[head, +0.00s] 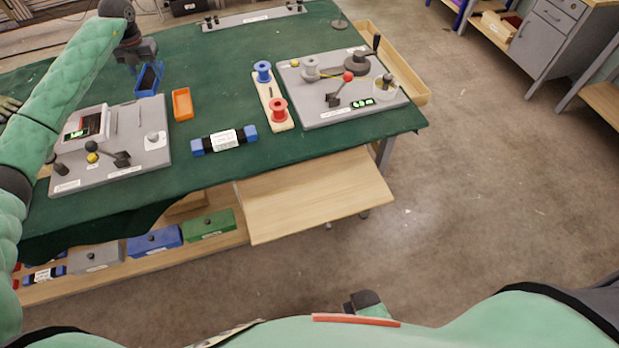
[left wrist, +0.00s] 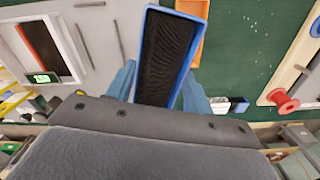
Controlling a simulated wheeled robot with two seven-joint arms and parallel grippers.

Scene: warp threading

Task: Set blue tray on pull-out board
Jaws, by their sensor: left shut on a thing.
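The blue tray (head: 139,88) is a small oblong tray with a dark inside, over the back left of the green table. My left gripper (head: 143,62) is shut on the blue tray at its far end. In the left wrist view the tray (left wrist: 188,64) sits between the two blue fingers (left wrist: 160,88). I cannot tell whether it touches the table. The pull-out board (head: 315,200) is light wood, sticks out from under the table's front edge, and its top is bare. A dark part at the bottom middle may be my right gripper (head: 365,303); its fingers are unclear.
An orange tray (head: 182,104) lies beside the blue one. A grey panel (head: 115,160), a blue-ended block (head: 224,139), a spool stand (head: 271,97) and a second panel (head: 340,85) stand on the table. Grey, blue and green boxes sit on a low shelf (head: 180,265).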

